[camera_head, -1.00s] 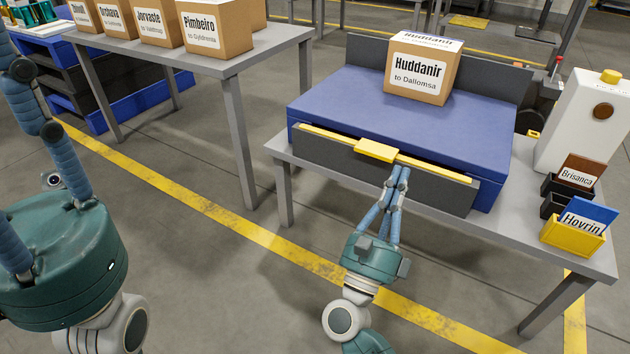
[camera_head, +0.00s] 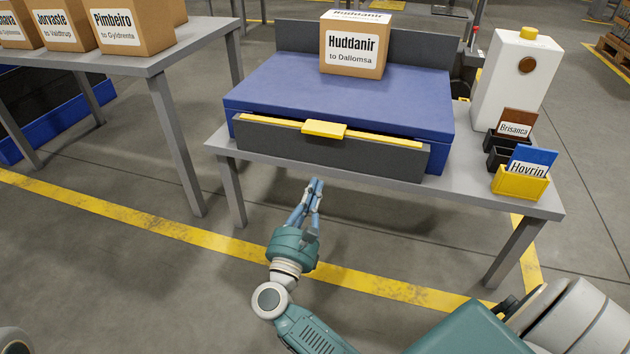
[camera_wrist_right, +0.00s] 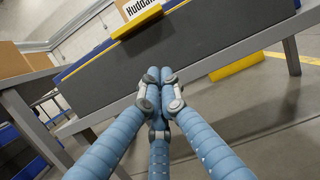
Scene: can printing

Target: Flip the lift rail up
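The lift rail (camera_head: 340,150) is a dark grey panel along the front of the blue platform (camera_head: 300,85). It has a yellow strip along its top edge and a yellow tab (camera_head: 324,129) near the middle. The rail sits slightly below the platform top, with a dark gap behind the strip. It also shows in the right wrist view (camera_wrist_right: 190,60), with the tab (camera_wrist_right: 137,22) above the fingers. My right gripper (camera_head: 316,182) is in front of and below the rail, apart from the tab. Its fingertips are together and hold nothing. My left gripper is out of view.
A box labelled Huddanir (camera_head: 352,50) stands on the platform, before a dark back panel (camera_head: 412,48). A white dispenser (camera_head: 510,80) and card holders (camera_head: 520,183) stand on the table's right. Another table (camera_head: 150,60) holds boxes at left. The floor before my right gripper is clear.

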